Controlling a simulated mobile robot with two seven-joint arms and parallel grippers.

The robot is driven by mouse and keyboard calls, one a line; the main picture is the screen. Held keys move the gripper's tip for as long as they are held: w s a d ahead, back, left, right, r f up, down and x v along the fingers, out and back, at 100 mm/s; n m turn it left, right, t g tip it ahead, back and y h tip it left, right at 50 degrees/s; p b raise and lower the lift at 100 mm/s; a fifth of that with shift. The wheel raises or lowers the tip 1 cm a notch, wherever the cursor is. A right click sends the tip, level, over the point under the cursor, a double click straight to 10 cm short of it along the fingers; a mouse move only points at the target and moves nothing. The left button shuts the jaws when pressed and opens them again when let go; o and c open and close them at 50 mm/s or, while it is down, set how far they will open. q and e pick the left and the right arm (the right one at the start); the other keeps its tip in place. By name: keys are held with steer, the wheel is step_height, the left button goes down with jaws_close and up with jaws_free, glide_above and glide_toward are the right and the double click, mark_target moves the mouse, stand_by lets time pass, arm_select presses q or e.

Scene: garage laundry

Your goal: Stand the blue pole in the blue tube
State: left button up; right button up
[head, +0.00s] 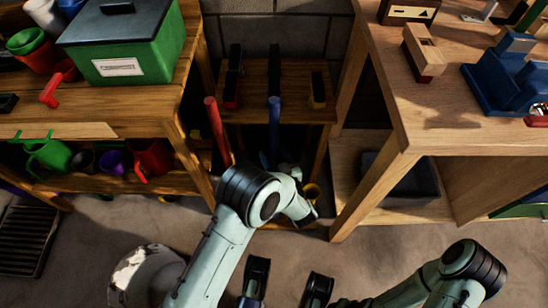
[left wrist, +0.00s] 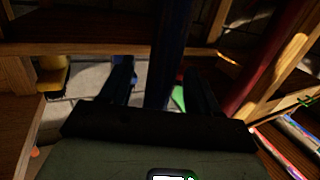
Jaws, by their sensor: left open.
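The blue pole (head: 274,128) stands roughly upright at the middle of the wooden rack in the head view; its lower end is hidden behind my left arm. In the left wrist view the blue pole (left wrist: 161,62) runs between the two dark fingers of my left gripper (left wrist: 160,82), with gaps on both sides. The left gripper is open around it, and its fingers are mostly hidden in the head view. I cannot make out the blue tube. My right gripper (head: 286,284) shows as two black fingers set apart at the bottom edge, with nothing between them.
A red pole (head: 217,132) leans left of the blue pole; it also shows in the left wrist view (left wrist: 268,58). Wooden benches flank the rack, with a green box (head: 125,48) and a blue fixture (head: 505,80).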

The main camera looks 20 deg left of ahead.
mark_target(274, 100)
arm_select(q)
step_height(274, 100, up, 28)
steer(key=p, duration=1.5)
steer(key=shift+f, duration=0.2)
arm_select(e)
step_height(274, 100, up, 17)
steer(key=shift+w+t, duration=0.3)
steer(key=shift+w, duration=0.1)
steer(key=shift+s+r, duration=0.1)
